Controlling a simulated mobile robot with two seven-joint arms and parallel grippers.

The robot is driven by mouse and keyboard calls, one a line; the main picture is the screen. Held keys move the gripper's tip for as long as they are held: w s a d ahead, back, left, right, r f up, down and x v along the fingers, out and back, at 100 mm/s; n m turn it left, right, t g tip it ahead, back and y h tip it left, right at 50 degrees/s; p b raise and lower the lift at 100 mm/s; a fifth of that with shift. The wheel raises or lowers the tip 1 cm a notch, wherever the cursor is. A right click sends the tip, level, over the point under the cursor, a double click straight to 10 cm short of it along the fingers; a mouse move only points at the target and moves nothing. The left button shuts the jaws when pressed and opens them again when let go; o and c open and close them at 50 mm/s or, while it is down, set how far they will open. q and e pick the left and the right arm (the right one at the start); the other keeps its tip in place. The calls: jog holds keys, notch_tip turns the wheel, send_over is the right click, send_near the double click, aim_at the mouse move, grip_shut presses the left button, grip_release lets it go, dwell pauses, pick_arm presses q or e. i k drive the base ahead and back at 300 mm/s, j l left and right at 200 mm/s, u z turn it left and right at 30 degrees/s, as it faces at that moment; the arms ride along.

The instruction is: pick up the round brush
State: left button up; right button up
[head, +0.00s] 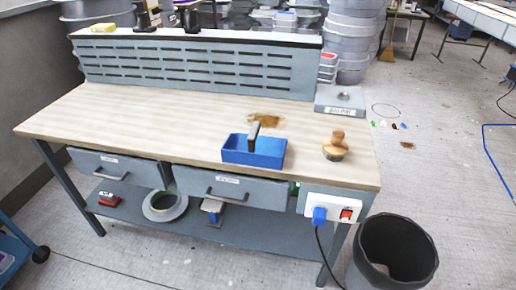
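The round brush (336,147) stands on the workbench (160,120) near its right end. It has a wooden knob handle on top and a dark round base resting on the bench top. It is to the right of a blue tray and apart from it. Neither of my grippers shows in the head view, so whether they are open or shut is hidden.
A blue tray (238,157) holding a dark-handled tool (254,135) sits left of the brush. A grey box (340,100) stands at the back right corner. A slotted back panel (200,65) closes the rear. A black bin (395,250) stands at the right front. The bench's left half is clear.

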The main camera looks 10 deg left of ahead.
aim_at(334, 148)
jog(key=i+l, duration=0.1)
jog(key=l, duration=0.25)
jog(key=i+l, duration=0.1)
jog(key=l, duration=0.25)
jog(key=i+l, duration=0.15)
jog(key=l, duration=0.25)
jog(key=i+l, duration=0.1)
jog(key=l, duration=0.25)
jog(key=i+l+u, duration=0.1)
jog(key=l, duration=0.25)
